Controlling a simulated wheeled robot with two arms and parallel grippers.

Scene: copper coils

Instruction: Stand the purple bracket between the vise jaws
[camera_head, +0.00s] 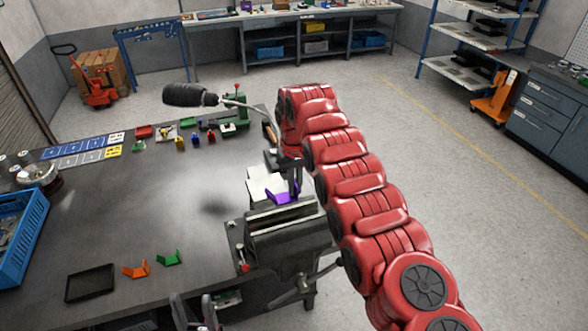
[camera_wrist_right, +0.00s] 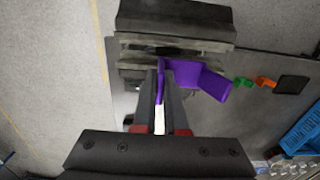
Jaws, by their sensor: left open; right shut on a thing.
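The purple bracket (camera_head: 283,196) is gripped by my right gripper (camera_head: 292,178), just behind the jaws of the grey vise (camera_head: 285,235) in the head view. In the right wrist view the purple bracket (camera_wrist_right: 203,79) has one plate between the fingers of my right gripper (camera_wrist_right: 160,85) and another plate sticking out to the right. The vise (camera_wrist_right: 175,30) lies just beyond the fingertips, with its jaw gap close to the bracket's edge. I cannot tell whether the bracket touches the vise. My left gripper (camera_head: 195,312) shows at the bottom edge of the head view, open and empty.
An orange bracket (camera_head: 136,269), a green bracket (camera_head: 169,258) and a black tray (camera_head: 90,283) lie at the table's front left. A blue crate (camera_head: 22,235) stands at the left edge. Several small coloured items line the back. The table's middle (camera_head: 130,205) is clear.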

